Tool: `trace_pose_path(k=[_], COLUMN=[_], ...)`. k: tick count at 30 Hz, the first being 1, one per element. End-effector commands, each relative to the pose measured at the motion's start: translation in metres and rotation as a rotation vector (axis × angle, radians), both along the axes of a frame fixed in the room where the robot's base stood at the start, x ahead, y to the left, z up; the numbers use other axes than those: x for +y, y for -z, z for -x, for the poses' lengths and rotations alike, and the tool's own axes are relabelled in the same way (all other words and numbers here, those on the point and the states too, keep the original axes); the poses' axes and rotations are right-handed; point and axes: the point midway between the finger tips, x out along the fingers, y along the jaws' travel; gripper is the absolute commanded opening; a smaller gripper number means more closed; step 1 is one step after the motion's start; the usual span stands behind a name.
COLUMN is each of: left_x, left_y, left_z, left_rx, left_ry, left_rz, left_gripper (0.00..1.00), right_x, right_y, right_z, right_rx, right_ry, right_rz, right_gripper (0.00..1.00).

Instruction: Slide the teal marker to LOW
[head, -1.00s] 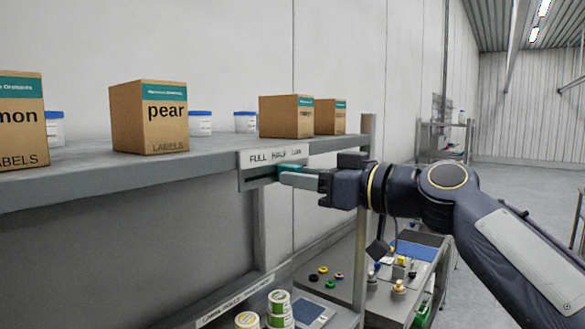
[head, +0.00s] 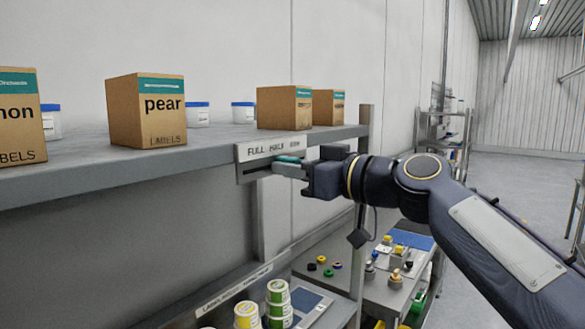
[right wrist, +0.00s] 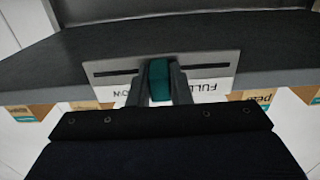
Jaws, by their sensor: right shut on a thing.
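The teal marker (head: 289,158) sits in the slot of a grey plate (head: 245,178) on the shelf's front edge. The plate's label (head: 263,151) reads FULL, HALF, LOW from left to right in the head view. My right gripper (head: 283,165) is shut on the marker. In the right wrist view, the marker (right wrist: 159,82) is between the two fingers, near the middle of the slot. The label is upside down there, FULL at right and LOW at left. My gripper hides its middle word. My left gripper is not in view.
Cardboard label boxes, including a pear box (head: 146,112), and blue-lidded tubs (head: 197,114) stand on the shelf above the plate. A shelf post (head: 364,140) rises behind my right gripper. A lower bench (head: 340,270) holds several small coloured parts.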

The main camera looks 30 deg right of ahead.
Motion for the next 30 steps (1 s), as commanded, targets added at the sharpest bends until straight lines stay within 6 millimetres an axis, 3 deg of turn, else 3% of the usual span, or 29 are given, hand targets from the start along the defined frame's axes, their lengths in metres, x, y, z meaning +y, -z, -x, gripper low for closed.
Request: trace_pose_path(k=[5,13,24,25,30], left_x=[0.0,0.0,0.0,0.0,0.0], left_y=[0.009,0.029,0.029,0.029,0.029], left_z=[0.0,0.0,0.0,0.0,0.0], left_rx=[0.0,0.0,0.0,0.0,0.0], left_ry=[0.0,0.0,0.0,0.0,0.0], left_rz=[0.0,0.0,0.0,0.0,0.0], left_gripper=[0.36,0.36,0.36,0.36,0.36], right_x=[-0.008,-0.045,-0.052,-0.052,-0.051], right_y=[0.003,0.002,-0.001,-0.001,-0.001], right_z=[-0.004,-0.019,-0.02,-0.02,-0.02], right_rx=[-0.001,-0.002,-0.003,-0.003,-0.002], right_ry=[-0.001,0.001,0.005,0.005,0.004], right_rz=[-0.002,-0.002,0.0,0.0,0.0], right_gripper=[0.0,0.0,0.0,0.2,0.4])
